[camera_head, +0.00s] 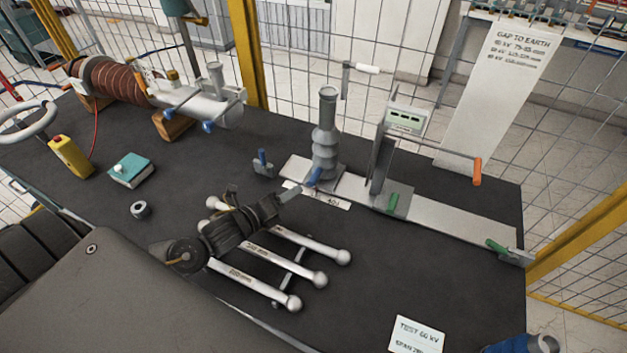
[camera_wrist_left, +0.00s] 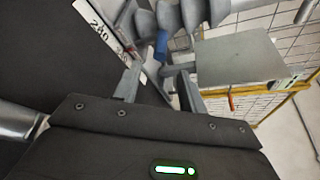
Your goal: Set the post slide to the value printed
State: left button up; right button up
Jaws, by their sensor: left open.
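The grey ribbed post (camera_head: 326,135) stands upright on a pale metal rail (camera_head: 460,222) and shows in part in the left wrist view (camera_wrist_left: 178,15). A blue handle (camera_head: 313,177) sits at its foot, near a white scale strip (camera_head: 328,202). My left gripper (camera_head: 299,189) is open with its fingertips close to this handle. In the left wrist view the blue handle (camera_wrist_left: 161,45) lies just beyond the gap between the fingers (camera_wrist_left: 160,73); contact cannot be told. A white card (camera_head: 417,335) reads "TEST 60 kV" with a partly cut span line below. My right gripper is not in view.
A bracket with a display box (camera_head: 406,119), an orange-tipped rod (camera_head: 477,172) and green handles (camera_head: 393,202) stands right of the post. White rods with ball ends (camera_head: 318,262) lie below my left gripper. A gap-to-earth board (camera_head: 505,80) stands behind. The table's front right is mostly clear.

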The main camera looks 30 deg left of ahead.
aim_at(309, 183)
pick_arm(q)
jog(key=p+x, duration=0.2)
jog(key=x, duration=0.7)
jog(key=shift+w, duration=0.15)
jog(key=shift+w+f, duration=0.1)
jog(key=shift+w, duration=0.1)
grip_shut()
